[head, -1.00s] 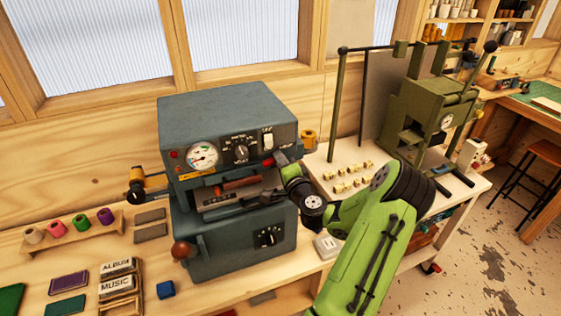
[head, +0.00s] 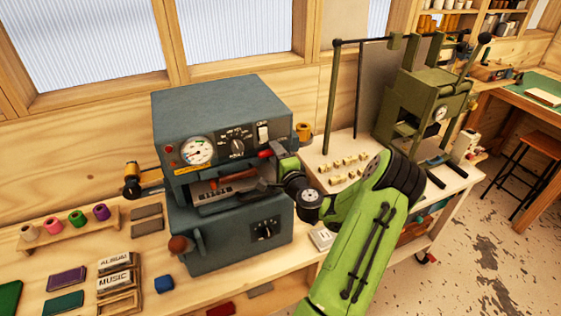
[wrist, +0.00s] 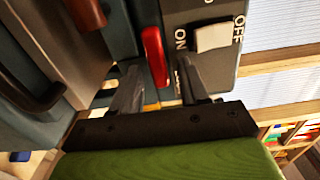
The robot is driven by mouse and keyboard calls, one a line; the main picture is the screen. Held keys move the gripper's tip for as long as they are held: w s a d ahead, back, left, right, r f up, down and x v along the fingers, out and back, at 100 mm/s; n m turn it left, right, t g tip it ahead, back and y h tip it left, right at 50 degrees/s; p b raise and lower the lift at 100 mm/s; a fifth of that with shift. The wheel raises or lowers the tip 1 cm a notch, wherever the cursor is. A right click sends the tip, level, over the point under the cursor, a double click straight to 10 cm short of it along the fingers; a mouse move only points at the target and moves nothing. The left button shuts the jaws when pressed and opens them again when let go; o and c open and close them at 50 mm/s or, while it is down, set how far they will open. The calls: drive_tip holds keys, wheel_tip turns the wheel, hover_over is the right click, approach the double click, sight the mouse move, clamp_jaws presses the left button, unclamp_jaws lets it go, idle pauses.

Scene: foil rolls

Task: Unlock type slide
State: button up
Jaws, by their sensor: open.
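The grey-blue foil stamping machine (head: 222,108) stands on the bench. Its type slide (head: 225,190) sits in the front opening, partly hidden by a brown handle and my gripper. A red lever (head: 265,153) sticks out at the right side of the opening; in the wrist view the red lever (wrist: 153,55) lies between my fingertips. My gripper (wrist: 158,85) is open, a finger on each side of the lever, with visible gaps. In the head view my gripper (head: 272,165) is at the machine's right front, largely hidden by the wrist.
A white ON/OFF switch (wrist: 213,36) is close beside the right finger in the wrist view. A brown-red knob (head: 180,244) projects at the lower left. Wooden type trays (head: 118,280) and a blue block (head: 164,284) lie in front. A green press (head: 425,100) stands at right.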

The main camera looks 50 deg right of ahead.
drive_tip(key=b+v, duration=1.4)
drive_tip(key=v, duration=0.1)
drive_tip(key=shift+s, duration=0.2)
drive_tip(key=shift+a+f, duration=0.1)
